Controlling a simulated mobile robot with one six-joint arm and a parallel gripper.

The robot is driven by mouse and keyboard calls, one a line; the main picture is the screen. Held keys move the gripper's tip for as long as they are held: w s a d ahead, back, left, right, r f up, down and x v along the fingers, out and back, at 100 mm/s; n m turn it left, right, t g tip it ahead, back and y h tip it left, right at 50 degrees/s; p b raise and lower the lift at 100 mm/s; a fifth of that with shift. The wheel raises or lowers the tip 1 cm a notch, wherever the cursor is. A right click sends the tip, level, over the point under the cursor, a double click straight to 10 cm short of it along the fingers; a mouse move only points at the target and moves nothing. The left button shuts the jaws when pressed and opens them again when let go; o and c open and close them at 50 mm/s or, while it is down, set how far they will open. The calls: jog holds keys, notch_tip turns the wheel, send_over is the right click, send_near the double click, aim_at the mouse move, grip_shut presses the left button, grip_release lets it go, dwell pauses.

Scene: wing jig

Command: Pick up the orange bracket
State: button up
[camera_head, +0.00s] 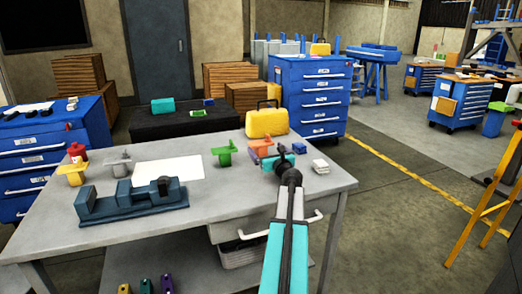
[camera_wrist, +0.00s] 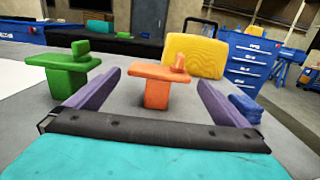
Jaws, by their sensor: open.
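The orange bracket (camera_head: 263,143) stands upright on the grey workbench (camera_head: 235,190), right of its middle. In the wrist view the orange bracket (camera_wrist: 157,92) shows a flat top plate, a small knob and a block-like foot. It appears between and beyond my purple fingers. My gripper (camera_head: 268,154) is open and empty, low over the bench on the near side of the bracket. In the wrist view my gripper (camera_wrist: 160,80) has a finger to either side of the bracket, with no contact visible. In the head view the gripper partly hides the bracket.
A green bracket (camera_wrist: 68,75) stands to the left and a blue piece (camera_wrist: 245,108) lies close to the right finger. A yellow case (camera_head: 267,121) stands behind.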

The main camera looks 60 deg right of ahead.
aim_at(261, 142)
jog(key=shift+w+d, duration=0.3)
jog(key=shift+w, duration=0.15)
jog(key=shift+w+d, duration=0.1)
jog(key=shift+w, duration=0.05)
jog(key=shift+x, duration=2.45)
jog(key=shift+f, duration=0.15)
jog(key=c, duration=1.2)
jog(key=shift+r, duration=0.2)
jog(key=shift+r+p, duration=0.4)
jog(key=shift+r, duration=1.2)
jog(key=s+a, duration=0.2)
jog(key=a, duration=0.2)
jog(key=s+a+r, duration=0.1)
jog(key=s+a, duration=0.2)
jog(key=a, duration=0.2)
jog(key=s+a+p, duration=0.1)
jog(key=s+a, duration=0.1)
jog(key=a, duration=0.3)
jog(key=shift+s+a+r, duration=0.1)
jog(key=shift+s+r, duration=0.05)
jog(key=shift+r, duration=0.05)
